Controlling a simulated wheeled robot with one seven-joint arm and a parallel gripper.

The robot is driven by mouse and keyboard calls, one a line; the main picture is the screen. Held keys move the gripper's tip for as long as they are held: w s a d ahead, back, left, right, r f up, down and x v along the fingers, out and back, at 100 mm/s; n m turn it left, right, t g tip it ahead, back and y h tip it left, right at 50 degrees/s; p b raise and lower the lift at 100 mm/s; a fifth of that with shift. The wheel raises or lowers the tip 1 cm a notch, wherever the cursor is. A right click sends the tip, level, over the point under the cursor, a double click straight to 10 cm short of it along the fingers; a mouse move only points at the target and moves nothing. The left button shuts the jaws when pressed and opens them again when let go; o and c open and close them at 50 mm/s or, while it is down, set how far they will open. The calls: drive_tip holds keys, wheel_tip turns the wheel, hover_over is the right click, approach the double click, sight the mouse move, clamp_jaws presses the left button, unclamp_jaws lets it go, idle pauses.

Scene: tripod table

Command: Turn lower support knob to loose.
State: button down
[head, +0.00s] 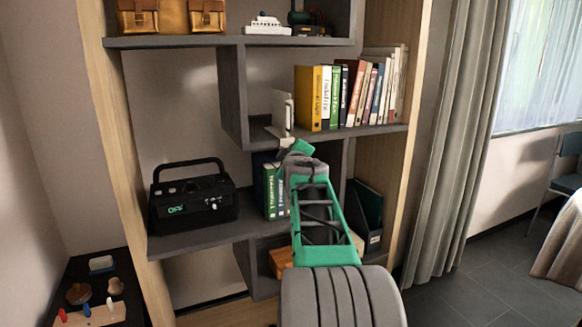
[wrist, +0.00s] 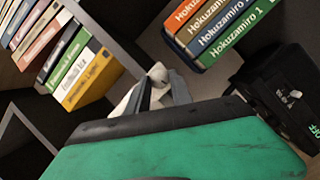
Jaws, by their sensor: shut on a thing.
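My gripper (head: 287,143) reaches up to the front of the bookcase, near the middle divider. In the wrist view its grey fingers (wrist: 163,88) are shut on a small pale rounded thing (wrist: 158,73). I cannot tell whether this is the lower support knob; the green hand body covers much of what is below. In the head view a white upright panel (head: 281,108) stands just above my gripper at the shelf edge. I cannot tell whether the pale thing belongs to it. No tripod or marked loose setting can be made out.
The bookcase shelf (head: 385,130) carries upright books (head: 340,95) right of my gripper. A dark low table (head: 108,262) with small toys is at lower left.

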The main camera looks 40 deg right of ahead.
drive_tip(key=shift+f+n+b, duration=0.2)
drive_tip(key=shift+n+b, duration=0.5)
drive_tip(key=shift+b, duration=0.05)
drive_tip(key=shift+r, duration=0.1)
drive_tip(key=c, duration=1.1)
unclamp_jaws()
drive_tip(key=v, duration=0.7)
drive_tip(key=shift+s+a+p, duration=0.25)
drive_tip(key=shift+s+p, duration=0.05)
